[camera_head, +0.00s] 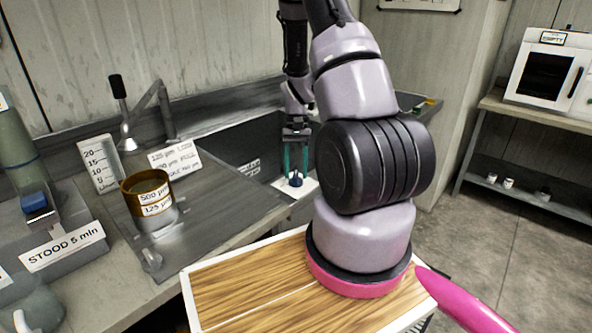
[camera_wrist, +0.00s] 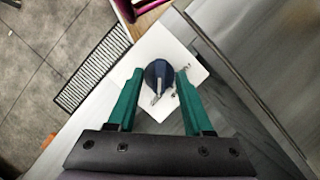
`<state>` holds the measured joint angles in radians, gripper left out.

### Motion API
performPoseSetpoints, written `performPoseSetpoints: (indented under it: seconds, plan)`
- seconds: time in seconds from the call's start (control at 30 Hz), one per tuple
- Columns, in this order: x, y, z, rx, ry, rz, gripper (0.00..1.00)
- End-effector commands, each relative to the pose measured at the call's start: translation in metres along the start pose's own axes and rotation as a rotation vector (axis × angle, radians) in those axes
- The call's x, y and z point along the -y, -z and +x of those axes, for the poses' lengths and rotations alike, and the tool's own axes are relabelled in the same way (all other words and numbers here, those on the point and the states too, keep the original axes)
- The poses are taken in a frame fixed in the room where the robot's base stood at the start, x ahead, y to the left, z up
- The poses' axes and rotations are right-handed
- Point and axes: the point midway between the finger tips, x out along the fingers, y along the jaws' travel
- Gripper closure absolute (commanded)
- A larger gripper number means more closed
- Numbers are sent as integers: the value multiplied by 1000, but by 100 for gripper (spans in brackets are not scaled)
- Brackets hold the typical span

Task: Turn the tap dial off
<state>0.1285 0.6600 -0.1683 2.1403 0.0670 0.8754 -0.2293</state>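The tap dial (camera_head: 295,180) is a small dark blue knob on a white plate (camera_head: 308,187) at the front edge of the sink counter. In the wrist view the dial (camera_wrist: 158,76) is round with a pale grey pointer bar, which points down and slightly left. Small marks on the plate (camera_wrist: 150,48) beside it are too small to read. My gripper (camera_head: 295,168) points down over the dial. In the wrist view its two green fingers (camera_wrist: 160,88) are spread, one on each side of the dial, with gaps visible between. Whether the fingertips reach the dial's height is unclear.
A tap (camera_head: 125,130) with a black-topped lever stands behind the sink at left. A stack of sieves (camera_head: 150,200) labelled 500 and 125 µm sits on the drainboard. A grey block labelled "STOOD 5 min" (camera_head: 62,246) is at far left. A wooden board (camera_head: 240,295) lies in front.

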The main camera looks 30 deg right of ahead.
Motion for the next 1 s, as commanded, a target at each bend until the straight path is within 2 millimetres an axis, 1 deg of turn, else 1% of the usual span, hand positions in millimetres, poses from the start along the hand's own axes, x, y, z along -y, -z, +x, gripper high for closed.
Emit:
performPoseSetpoints:
  seconds: [0.27,0.37,0.47,0.7,0.8,0.9,1.0]
  plan:
    - [0,-1,0,2,-1,-1,50]
    - [0,0,-6,1,0,-1,50]
    - [0,0,-20,-1,1,-1,50]
    - [0,0,-69,-2,1,-1,50]
    - [0,0,-86,-2,1,0,50]
    - [0,0,-98,0,0,-1,50]
    - [0,0,-105,0,0,-1,50]
